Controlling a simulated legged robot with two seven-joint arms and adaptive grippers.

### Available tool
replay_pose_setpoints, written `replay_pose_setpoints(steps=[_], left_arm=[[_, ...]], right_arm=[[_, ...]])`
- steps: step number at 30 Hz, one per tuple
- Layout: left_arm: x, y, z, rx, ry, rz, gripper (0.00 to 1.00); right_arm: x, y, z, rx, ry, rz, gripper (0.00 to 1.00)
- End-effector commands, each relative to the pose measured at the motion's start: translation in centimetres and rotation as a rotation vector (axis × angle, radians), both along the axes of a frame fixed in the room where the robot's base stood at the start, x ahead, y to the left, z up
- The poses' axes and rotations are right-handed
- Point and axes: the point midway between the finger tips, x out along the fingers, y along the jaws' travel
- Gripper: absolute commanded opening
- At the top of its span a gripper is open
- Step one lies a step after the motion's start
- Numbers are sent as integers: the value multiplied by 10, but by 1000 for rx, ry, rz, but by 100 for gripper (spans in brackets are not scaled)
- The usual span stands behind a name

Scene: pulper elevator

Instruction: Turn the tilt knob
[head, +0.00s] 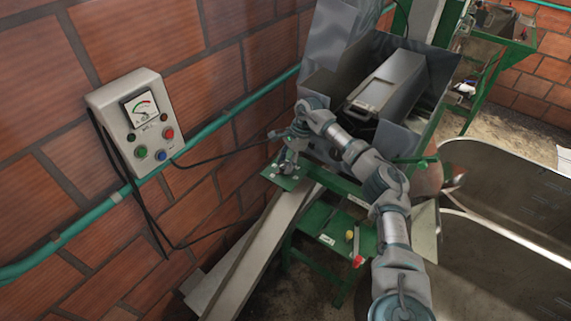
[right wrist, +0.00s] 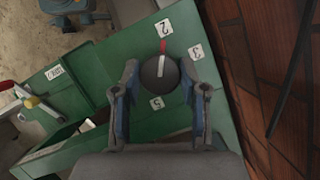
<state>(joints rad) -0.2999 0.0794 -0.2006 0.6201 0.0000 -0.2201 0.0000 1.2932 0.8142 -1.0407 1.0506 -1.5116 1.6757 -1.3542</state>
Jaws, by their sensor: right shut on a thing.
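The tilt knob (right wrist: 157,76) shows in the right wrist view as a dark round knob with a light bar on a green plate (right wrist: 110,62). A red mark at the end of the bar points toward the number 2 label (right wrist: 163,28). Labels 3 (right wrist: 196,51) and 5 (right wrist: 157,103) also lie around the knob. My right gripper (right wrist: 166,82) has a finger on each side of the knob and is shut on it. In the head view, my right gripper (head: 287,163) is over the green plate and hides the knob. My left gripper is not in view.
A grey control box (head: 138,122) with a dial and coloured buttons hangs on the brick wall (head: 60,190) at left. A metal hopper (head: 395,75) stands behind my right arm. A sloping chute (head: 262,245) runs below the plate. A large metal tank (head: 510,200) is at right.

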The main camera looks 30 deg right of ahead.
Motion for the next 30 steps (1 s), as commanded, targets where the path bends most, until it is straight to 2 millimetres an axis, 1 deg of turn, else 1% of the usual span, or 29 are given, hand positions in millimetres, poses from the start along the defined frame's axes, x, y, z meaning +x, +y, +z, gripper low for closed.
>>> replay_pose_setpoints(steps=[15,16,17,18,19,27,30], left_arm=[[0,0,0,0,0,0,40],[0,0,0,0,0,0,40],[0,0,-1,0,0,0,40],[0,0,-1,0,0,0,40],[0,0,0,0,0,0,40],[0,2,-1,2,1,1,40],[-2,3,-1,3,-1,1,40]], right_arm=[[2,-2,3,-2,-8,16,8],[2,-2,3,-2,-9,16,45],[2,-2,3,-2,-8,16,53],[2,-2,2,-2,-8,16,63],[1,-2,2,-1,-7,17,67],[1,-1,2,-1,-4,19,67],[1,0,7,-1,-5,18,67]])
